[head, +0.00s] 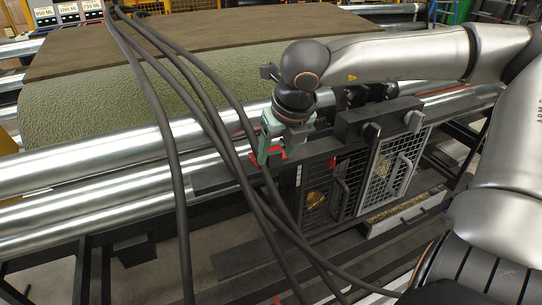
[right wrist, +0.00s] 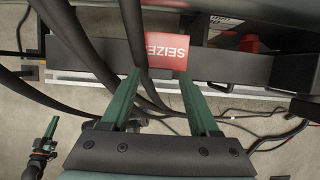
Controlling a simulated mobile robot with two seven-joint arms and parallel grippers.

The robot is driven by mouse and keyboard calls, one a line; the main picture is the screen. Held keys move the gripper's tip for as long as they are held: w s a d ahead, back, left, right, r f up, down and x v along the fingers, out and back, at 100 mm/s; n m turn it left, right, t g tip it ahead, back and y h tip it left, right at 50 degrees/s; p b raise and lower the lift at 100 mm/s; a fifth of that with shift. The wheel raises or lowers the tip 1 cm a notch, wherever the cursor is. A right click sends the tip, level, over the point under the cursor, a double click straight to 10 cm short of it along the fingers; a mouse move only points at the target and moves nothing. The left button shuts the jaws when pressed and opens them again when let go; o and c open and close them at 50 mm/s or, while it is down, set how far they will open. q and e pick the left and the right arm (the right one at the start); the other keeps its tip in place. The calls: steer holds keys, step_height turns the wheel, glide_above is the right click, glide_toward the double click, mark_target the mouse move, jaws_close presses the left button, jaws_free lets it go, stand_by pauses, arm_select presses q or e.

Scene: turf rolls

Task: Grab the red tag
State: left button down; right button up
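The red tag (right wrist: 168,52) with white letters reading "SEIZE", partly cut off, lies against a dark bar in the right wrist view. Its red also shows in the head view beside the gripper fingers (head: 277,156). My right gripper (right wrist: 159,73) is open, its two green fingers apart, with the tag at and just beyond the fingertips. Whether a finger touches the tag I cannot tell. In the head view my right gripper (head: 268,150) points down at the rail's front. A small green-fingered gripper, apparently my left one (right wrist: 48,135), shows at the left of the wrist view.
Thick black cables (head: 180,85) hang across the head view, passing close to my right gripper. Shiny rollers (head: 95,160) and a large green turf roll (head: 95,105) lie behind. Dark mesh doors (head: 333,190) and a lighter mesh door (head: 393,168) stand right of the gripper.

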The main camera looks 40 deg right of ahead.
jaws_close()
stand_by(0.5)
